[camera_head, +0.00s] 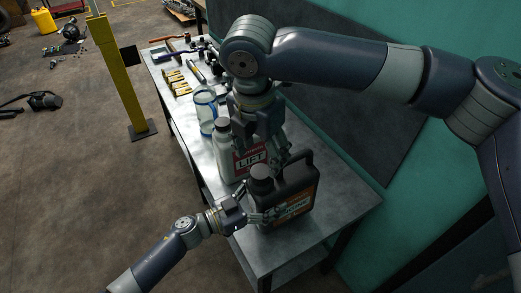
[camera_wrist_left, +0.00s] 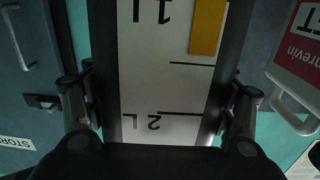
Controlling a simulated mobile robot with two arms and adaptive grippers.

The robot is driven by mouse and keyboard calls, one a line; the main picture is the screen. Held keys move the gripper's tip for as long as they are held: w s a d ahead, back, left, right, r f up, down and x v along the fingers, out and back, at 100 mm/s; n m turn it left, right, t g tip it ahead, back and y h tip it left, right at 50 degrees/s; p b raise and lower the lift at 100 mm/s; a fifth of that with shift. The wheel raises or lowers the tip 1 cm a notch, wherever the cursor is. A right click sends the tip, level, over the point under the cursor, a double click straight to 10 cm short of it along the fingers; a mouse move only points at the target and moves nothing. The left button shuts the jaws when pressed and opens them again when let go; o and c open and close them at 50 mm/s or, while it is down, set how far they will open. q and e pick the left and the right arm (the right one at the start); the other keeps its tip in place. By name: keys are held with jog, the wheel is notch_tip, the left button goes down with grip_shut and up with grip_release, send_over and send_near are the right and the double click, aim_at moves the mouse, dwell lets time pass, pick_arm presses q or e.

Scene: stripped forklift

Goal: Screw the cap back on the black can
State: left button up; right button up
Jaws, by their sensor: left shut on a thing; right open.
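The black can (camera_head: 298,181) stands upright at the near end of the metal workbench, with an orange and white label and a handle on top. A dark round cap (camera_head: 261,172) sits at its spout; I cannot tell whether it is tight. My left gripper (camera_head: 268,215) is shut on the can's lower narrow side. In the left wrist view the can's white level strip (camera_wrist_left: 165,85), marked 1L and 2L, lies between the fingers. My right gripper (camera_head: 273,146) is open, pointing down just above and behind the cap. No object shows between its fingers.
A yellow post (camera_head: 119,75) stands left of the bench. A green panel (camera_head: 410,185) borders the right.

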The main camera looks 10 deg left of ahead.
pick_arm(q)
jog(key=shift+w+r, duration=0.1)
jog(key=shift+r, duration=0.25)
pick_arm(e)
jog(key=shift+f, duration=0.1)
